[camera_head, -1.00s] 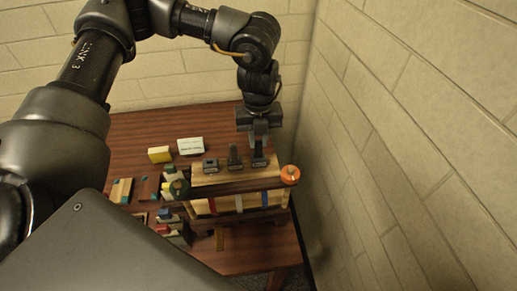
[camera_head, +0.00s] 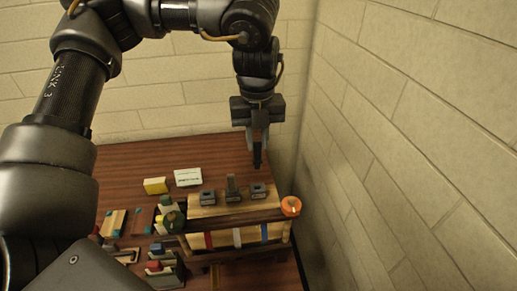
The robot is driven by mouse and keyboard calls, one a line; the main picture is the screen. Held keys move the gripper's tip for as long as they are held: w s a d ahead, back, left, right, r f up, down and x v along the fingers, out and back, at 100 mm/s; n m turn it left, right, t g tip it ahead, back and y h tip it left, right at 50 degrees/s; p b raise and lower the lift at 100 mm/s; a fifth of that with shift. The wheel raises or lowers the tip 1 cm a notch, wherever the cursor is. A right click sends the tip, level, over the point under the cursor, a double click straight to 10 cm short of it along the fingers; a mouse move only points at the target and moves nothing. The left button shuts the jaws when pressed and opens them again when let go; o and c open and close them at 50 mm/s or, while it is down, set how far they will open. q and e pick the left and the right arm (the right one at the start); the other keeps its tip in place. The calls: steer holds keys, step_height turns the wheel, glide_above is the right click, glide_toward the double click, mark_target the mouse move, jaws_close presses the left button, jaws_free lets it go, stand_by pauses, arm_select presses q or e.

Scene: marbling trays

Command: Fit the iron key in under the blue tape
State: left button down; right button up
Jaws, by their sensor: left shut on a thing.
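My left gripper (camera_head: 257,146) points down above the right end of the wooden box and is shut on a narrow dark piece (camera_head: 257,161), seemingly the iron key, mostly hidden by the fingers. The piece hangs clear above a dark square holder (camera_head: 258,190) on the box top. The blue tape (camera_head: 264,232) is a vertical strip on the box's front, in line with that holder. A middle holder (camera_head: 232,193) has a tall dark piece standing up in it. The left holder (camera_head: 208,198) is low, with nothing standing out of it. My right gripper is out of view.
The wooden box (camera_head: 222,210) also bears red tape (camera_head: 209,240) and white tape (camera_head: 237,236). An orange round thing (camera_head: 291,205) sits at its right end, near the brick wall. A yellow block (camera_head: 155,185) and a white box (camera_head: 188,177) stand behind left. The table's back is clear.

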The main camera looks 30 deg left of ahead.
arm_select(q)
steer(key=n, duration=0.5)
steer(key=shift+s+d+f+n, duration=0.15)
steer(key=shift+f+n, duration=0.1)
steer(key=shift+n, duration=0.05)
steer(key=n, duration=0.6)
steer(key=f+n, duration=0.1)
steer(key=n, duration=0.6)
steer(key=s+d+n, duration=0.1)
steer(key=n, duration=0.5)
steer(key=shift+f+n, duration=0.3)
